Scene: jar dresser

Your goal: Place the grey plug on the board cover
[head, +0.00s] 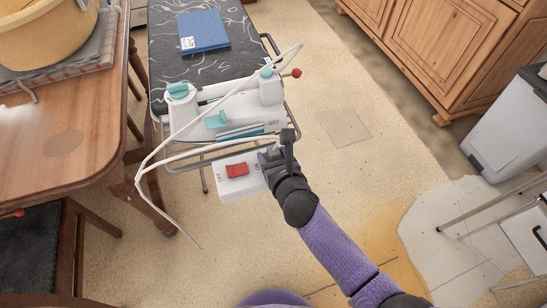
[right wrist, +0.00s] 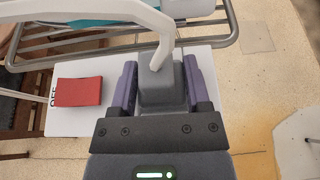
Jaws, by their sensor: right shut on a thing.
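My right gripper (head: 268,157) is over the right end of a white switch box (head: 232,188), just off the near edge of the ironing board. In the right wrist view, its purple fingers (right wrist: 160,80) are shut on the grey plug (right wrist: 162,95), with a thick white cord (right wrist: 165,45) at its end. The white box behind the plug shows there too; I cannot tell whether the plug sits in it. The board cover (head: 235,32) is dark grey with pale swirls, on the ironing board at the top. My left gripper is out of view.
A white-and-teal appliance (head: 222,116) stands at the board's near end. A blue book (head: 203,31) lies on the cover. The white cord (head: 146,165) loops down left. A wooden table (head: 75,125) is at left, a cabinet (head: 450,45) at upper right.

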